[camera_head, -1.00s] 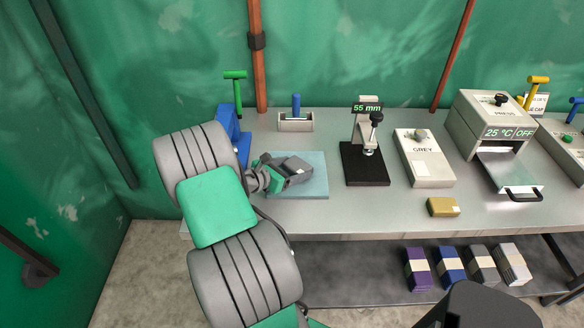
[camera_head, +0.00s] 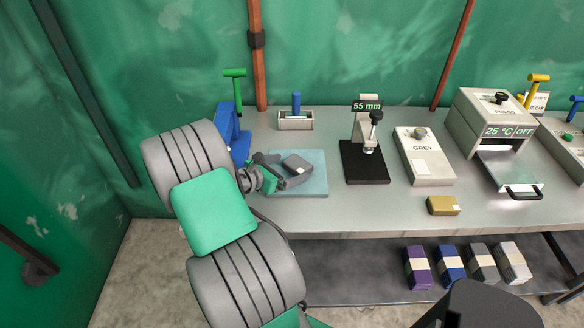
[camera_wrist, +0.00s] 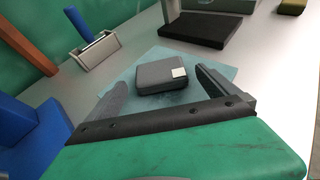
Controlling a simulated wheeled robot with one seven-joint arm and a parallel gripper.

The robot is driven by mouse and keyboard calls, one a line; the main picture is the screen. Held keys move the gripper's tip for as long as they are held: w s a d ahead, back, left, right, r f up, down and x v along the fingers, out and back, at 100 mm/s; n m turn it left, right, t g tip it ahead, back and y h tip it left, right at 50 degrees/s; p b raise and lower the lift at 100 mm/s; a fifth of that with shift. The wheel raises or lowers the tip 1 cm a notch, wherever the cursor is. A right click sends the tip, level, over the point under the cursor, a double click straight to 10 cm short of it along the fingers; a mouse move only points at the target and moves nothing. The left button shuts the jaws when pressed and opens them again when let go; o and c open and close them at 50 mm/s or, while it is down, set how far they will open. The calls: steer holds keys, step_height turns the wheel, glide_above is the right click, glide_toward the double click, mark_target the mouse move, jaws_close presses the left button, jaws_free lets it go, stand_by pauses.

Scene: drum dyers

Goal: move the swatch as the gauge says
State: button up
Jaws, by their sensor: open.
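The swatch (camera_head: 298,163), a dark grey block with a small white label, lies on a pale blue mat (camera_head: 313,187) at the left of the bench. It also shows in the wrist view (camera_wrist: 160,73). My gripper (camera_head: 284,172) is open and low over the mat. In the wrist view its two fingers stand apart, one on each side of the swatch's near end, with gaps visible. The gauge (camera_head: 365,178) has a black base, a clamp-like head and a display (camera_head: 367,106) reading "55 mm". Nothing lies on its base.
A grey box (camera_head: 424,160) marked "GREY" and a press (camera_head: 490,125) reading "25 °C OFF" stand to the right. An ochre block (camera_head: 443,206) lies near the front edge. A blue-handled holder (camera_head: 296,122) is behind the mat; a blue stand (camera_head: 232,135) is left. Several bundles lie on the lower shelf.

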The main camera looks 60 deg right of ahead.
steer(key=v, duration=0.9)
steer(key=shift+a+r, duration=0.15)
steer(key=shift+a, duration=0.05)
steer(key=w+a+m+t+y, duration=0.1)
steer(key=w+a+m, duration=0.1)
steer(key=a, duration=0.1)
steer(key=w+a+m+t+y, duration=0.2)
steer(key=w+a, duration=0.1)
steer(key=shift+w+a+m, duration=0.25)
steer(key=shift+w+m, duration=0.05)
steer(key=shift+m, duration=0.1)
steer(key=a+r+m+t+y, duration=0.1)
steer(key=a+r+m+y, duration=0.1)
steer(key=a, duration=0.8)
steer(key=a+r+m+t+y, duration=0.2)
steer(key=a+m+y, duration=0.2)
steer(key=a, duration=0.6)
steer(key=a+r+m+t+y, duration=0.2)
steer(key=a+r+m+y, duration=0.1)
steer(key=a, duration=0.8)
steer(key=shift+y, duration=0.5)
steer(key=shift+a, duration=0.1)
